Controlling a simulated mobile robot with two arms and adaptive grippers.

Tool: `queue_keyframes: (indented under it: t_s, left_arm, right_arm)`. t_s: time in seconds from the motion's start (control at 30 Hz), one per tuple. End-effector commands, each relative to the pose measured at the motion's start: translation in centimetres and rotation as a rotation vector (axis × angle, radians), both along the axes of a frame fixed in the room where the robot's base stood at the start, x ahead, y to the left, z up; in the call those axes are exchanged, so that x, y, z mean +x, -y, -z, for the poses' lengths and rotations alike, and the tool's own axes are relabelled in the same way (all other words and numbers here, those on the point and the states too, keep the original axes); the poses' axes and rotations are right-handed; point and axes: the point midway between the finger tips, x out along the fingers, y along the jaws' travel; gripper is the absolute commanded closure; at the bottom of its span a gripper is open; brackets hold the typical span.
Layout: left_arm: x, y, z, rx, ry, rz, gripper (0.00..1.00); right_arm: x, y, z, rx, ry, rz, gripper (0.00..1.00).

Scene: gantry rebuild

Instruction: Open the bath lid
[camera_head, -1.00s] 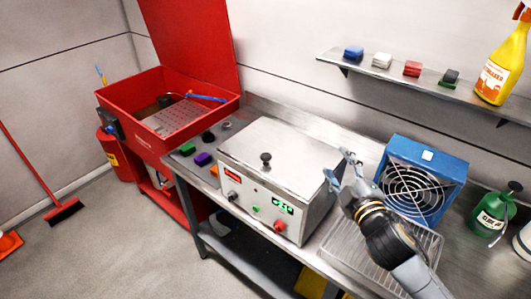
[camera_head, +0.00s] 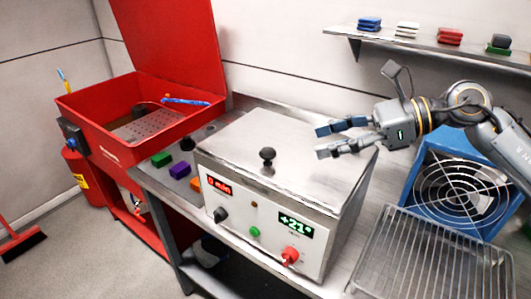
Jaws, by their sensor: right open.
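The bath (camera_head: 262,232) is a steel box with a control front, standing on the steel bench. Its flat lid (camera_head: 310,165) lies shut on top, with a round black knob (camera_head: 267,155) near the middle. My right gripper (camera_head: 318,142) comes in from the right. Its two fingers are apart and empty, pointing left toward the knob. It is above the right part of the lid, a short way right of the knob and not touching it. My left gripper is not in view.
A blue fan (camera_head: 462,185) and a wire rack (camera_head: 435,258) stand right of the bath. A red parts washer (camera_head: 90,112) with a raised lid stands left. Several coloured blocks lie on the bench beside the bath. A wall shelf (camera_head: 440,48) holds coloured stacks at the back.

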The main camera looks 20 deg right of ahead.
Motion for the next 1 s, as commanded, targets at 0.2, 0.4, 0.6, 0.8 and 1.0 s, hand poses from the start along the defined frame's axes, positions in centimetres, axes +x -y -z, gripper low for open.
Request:
queue_keyframes:
  t_s: [0.2, 0.4, 0.6, 0.8, 1.0]
  left_arm:
    - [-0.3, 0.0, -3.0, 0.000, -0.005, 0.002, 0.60]
    - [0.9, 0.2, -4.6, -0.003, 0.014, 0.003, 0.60]
    - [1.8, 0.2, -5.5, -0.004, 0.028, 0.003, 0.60]
    - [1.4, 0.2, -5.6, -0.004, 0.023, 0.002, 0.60]
    - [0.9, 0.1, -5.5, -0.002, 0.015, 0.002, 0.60]
  right_arm:
    - [1.8, -4.1, 0.9, 0.008, 0.002, -0.008, 0.46]
    - [3.5, -7.4, 2.6, 0.010, 0.000, -0.005, 0.46]
    - [4.6, -9.5, 3.9, 0.008, 0.000, -0.002, 0.46]
    - [5.0, -10.2, 4.4, 0.006, 0.000, -0.001, 0.46]
    - [5.0, -10.2, 4.5, 0.006, 0.000, -0.001, 0.46]
